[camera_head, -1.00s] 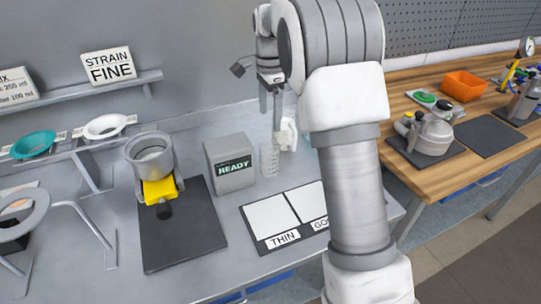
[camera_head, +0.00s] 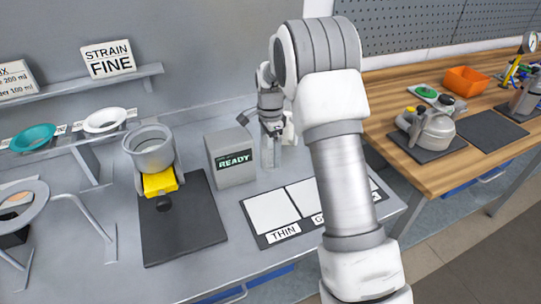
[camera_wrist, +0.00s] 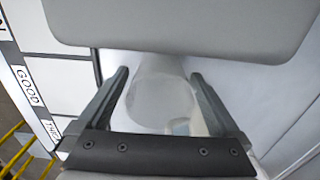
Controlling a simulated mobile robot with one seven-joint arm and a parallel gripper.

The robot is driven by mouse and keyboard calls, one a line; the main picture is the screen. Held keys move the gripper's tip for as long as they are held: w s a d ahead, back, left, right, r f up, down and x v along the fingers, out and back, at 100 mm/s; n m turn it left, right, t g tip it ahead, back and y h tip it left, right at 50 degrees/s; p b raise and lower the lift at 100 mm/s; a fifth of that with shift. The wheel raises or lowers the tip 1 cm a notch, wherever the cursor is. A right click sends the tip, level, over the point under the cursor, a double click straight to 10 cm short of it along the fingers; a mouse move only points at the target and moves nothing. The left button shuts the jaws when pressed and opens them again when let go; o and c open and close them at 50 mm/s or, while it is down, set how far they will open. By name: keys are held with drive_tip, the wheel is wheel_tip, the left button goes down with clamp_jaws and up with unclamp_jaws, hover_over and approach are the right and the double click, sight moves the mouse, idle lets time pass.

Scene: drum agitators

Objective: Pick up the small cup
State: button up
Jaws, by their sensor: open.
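The small cup (camera_wrist: 160,92) is clear and see-through in the wrist view. It lies between the two fingers of my gripper (camera_wrist: 160,75), which are open, with a finger on each side. I cannot tell whether either finger touches it. In the head view my gripper (camera_head: 270,162) points down beside the grey READY box, and the cup is mostly hidden there behind or between the fingers.
The grey READY box (camera_head: 231,160) stands close to the left of my gripper. A mat (camera_head: 275,212) with white panels and labels lies in front. A grey pot (camera_head: 151,150) with a yellow part stands further left by a dark mat (camera_head: 180,225).

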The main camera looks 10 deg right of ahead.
wheel_tip(320, 180, down, 2)
drive_tip(key=shift+c, duration=0.2)
drive_tip(key=c, duration=1.2)
drive_tip(key=shift+r, duration=0.1)
